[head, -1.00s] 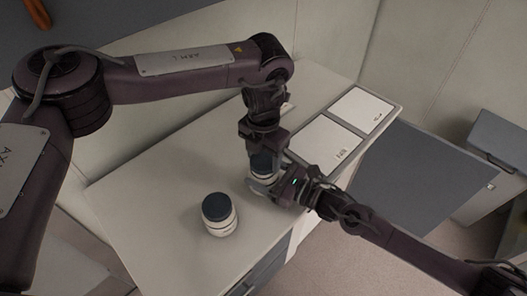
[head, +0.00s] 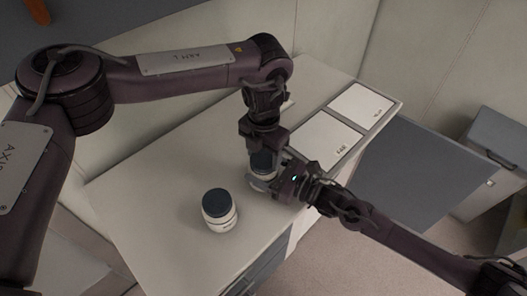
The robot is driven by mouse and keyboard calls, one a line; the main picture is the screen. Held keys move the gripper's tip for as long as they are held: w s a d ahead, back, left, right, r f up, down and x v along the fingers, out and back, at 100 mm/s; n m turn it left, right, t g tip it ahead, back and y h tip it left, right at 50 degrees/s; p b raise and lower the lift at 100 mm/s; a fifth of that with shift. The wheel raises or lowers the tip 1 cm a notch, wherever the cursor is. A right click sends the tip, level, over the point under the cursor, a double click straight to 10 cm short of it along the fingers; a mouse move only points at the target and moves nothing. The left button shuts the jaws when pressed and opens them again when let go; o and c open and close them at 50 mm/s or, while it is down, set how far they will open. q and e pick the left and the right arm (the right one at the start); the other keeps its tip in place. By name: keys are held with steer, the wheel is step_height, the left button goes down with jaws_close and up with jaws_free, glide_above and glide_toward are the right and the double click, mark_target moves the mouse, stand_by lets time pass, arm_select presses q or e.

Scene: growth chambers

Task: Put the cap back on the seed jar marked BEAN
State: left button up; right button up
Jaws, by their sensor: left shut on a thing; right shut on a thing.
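A white jar (head: 262,184) with a dark cap (head: 263,161) stands on the pale worktop, mostly hidden by my grippers. My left gripper (head: 262,150) comes down from above and is shut on the dark cap, which is at the jar's mouth. I cannot tell whether the cap is seated. My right gripper (head: 272,181) comes from the right and is shut around the jar's body. The jar's label is hidden, so I cannot read a name on it.
A second white jar (head: 221,222) with a dark cap on stands left of the grippers; its label is too small to read. A tray with two white panels (head: 325,140) lies at the back right. The worktop (head: 165,180) is clear at the left.

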arm_select(q)
steer(key=shift+f, duration=0.1)
arm_select(e)
steer(key=c, duration=0.5)
arm_select(q)
steer(key=m, duration=0.7)
steer(key=shift+o, duration=0.2)
steer(key=m, duration=0.6)
steer(key=shift+m, duration=0.4)
steer(key=m, duration=0.9)
steer(key=shift+d+m, duration=0.1)
steer(key=shift+m, duration=0.3)
steer(key=shift+d+m, duration=0.25)
steer(key=shift+m, duration=0.55)
steer(key=shift+s+a+m, duration=0.1)
steer(key=shift+m, duration=0.7)
arm_select(e)
steer(key=shift+s, duration=0.15)
arm_select(q)
steer(key=shift+a, duration=0.2)
